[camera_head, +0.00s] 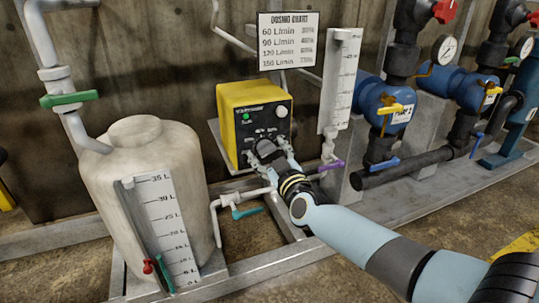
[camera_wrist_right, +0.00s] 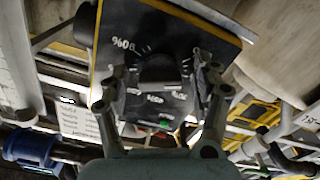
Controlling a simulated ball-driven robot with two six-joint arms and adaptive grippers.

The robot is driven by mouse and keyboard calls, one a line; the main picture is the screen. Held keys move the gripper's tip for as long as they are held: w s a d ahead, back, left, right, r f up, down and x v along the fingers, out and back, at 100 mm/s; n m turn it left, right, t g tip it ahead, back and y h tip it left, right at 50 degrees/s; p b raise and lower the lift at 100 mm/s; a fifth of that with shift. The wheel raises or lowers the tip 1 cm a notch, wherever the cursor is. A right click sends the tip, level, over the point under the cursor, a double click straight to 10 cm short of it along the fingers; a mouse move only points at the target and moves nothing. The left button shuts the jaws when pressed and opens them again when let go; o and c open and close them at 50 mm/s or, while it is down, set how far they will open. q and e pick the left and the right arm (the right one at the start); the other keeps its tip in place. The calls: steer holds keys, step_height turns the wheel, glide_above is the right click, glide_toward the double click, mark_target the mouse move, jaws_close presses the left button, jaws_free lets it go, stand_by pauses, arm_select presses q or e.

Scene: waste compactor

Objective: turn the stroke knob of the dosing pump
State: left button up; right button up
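The dosing pump (camera_head: 235,98) is a yellow box with a dark front panel, a green light and a pale round knob. In the right wrist view, the black stroke knob (camera_wrist_right: 159,72) sits on the panel among white percent marks. The fingers of my right gripper (camera_wrist_right: 162,78) stand on both sides of the knob, with a gap seeming to show on each side. Contact is hard to tell. My left gripper is not in view.
A white tank (camera_head: 140,150) with a level scale stands at the left. A dosing chart (camera_head: 288,40) hangs above the pump. A white graduated tube (camera_head: 340,80) stands right of the pump, near my right arm. Blue pumps (camera_head: 385,105) and pipes fill the right side.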

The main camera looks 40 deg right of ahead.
steer(key=c, duration=1.1)
steer(key=shift+c, duration=0.2)
steer(key=shift+m, duration=0.3)
steer(key=shift+m, duration=1)
steer(key=m, duration=1.5)
steer(key=shift+a+m, duration=0.3)
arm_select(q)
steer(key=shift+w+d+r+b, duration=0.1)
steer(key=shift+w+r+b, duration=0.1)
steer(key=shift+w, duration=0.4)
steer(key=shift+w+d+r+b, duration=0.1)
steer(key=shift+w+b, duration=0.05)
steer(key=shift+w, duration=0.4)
arm_select(e)
steer(key=shift+m, duration=1)
